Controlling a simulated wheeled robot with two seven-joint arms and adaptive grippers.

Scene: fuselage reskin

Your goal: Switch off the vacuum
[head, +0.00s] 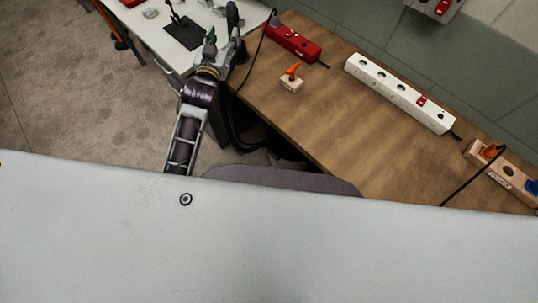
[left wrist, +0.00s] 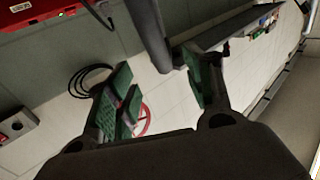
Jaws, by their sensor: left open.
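Nothing in view is clearly a vacuum. A small wooden block with an orange lever (head: 291,78) sits on the wooden bench (head: 310,115), and I cannot tell whether it is the vacuum's switch. My left gripper (head: 226,32) is left of this block, near the bench's left end and the white table. In the left wrist view my left gripper (left wrist: 165,92) is open, its green-padded fingers apart with nothing held between them. My right gripper is not in view.
A red power strip (head: 294,42), a white power strip (head: 400,93) and a wooden socket block (head: 507,171) lie on the bench, with black cables. A white table (head: 185,30) stands upper left. The left wrist view shows a grey pole (left wrist: 148,30) and coiled black cable (left wrist: 85,82).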

